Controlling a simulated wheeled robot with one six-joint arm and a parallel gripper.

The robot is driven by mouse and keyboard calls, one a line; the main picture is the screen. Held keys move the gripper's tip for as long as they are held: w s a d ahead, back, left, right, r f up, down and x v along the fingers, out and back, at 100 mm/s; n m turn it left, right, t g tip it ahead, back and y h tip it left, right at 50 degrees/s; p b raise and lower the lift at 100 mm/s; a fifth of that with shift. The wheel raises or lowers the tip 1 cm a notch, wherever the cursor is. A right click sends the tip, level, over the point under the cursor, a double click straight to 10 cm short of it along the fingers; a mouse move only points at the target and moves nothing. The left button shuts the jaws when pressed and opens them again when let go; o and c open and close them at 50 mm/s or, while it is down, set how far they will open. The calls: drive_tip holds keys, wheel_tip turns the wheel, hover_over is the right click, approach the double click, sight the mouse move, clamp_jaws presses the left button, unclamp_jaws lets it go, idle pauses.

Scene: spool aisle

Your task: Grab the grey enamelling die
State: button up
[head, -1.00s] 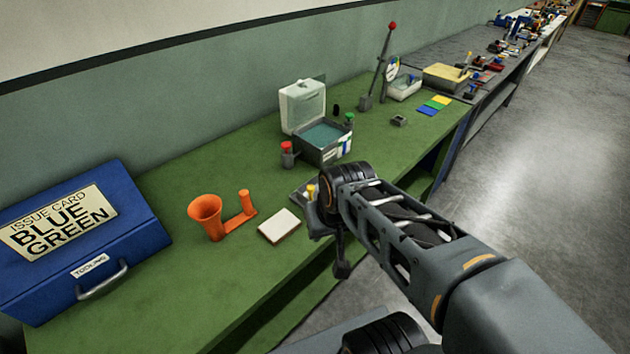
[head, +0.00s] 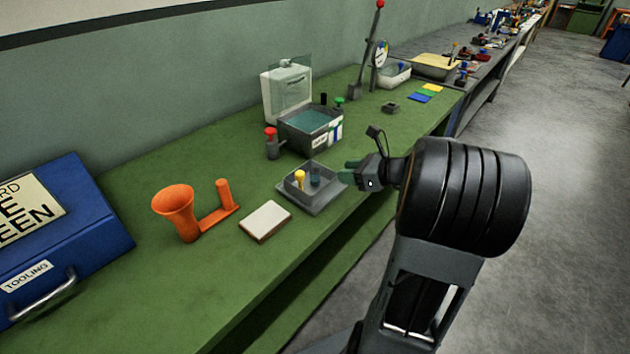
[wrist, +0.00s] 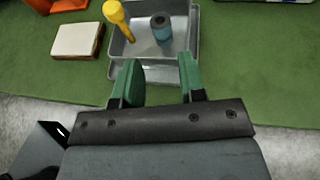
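A short blue-grey cylinder with a dark round top (head: 315,177) stands upright in a small grey tray (head: 326,200) near the bench's front edge. It is the likeliest grey die, but no label shows. In the wrist view the cylinder (wrist: 161,32) stands in the tray (wrist: 137,47), to the right of a yellow-topped piece (wrist: 117,15). My gripper (head: 348,170) has green fingers and is at the tray's right side in the head view. In the wrist view my gripper (wrist: 158,80) is open and empty, its fingertips at the tray's near edge, short of the cylinder.
The green bench also holds a cream block (head: 266,221), an orange funnel piece (head: 176,211), a blue tooling box (head: 60,225), a red-topped piece (head: 272,147) and an open grey box (head: 311,132). A small grey holed block (head: 390,107) sits farther back. Floor at right is clear.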

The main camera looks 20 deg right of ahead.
sight(317, 171)
drive_tip(key=b+x, duration=0.1)
drive_tip(key=x, duration=0.8)
drive_tip(key=shift+w+a+f, duration=0.1)
drive_tip(key=shift+w+a, duration=0.05)
drive_tip(key=shift+w, duration=0.15)
drive_tip(key=c, duration=0.6)
drive_tip(key=shift+o, duration=0.2)
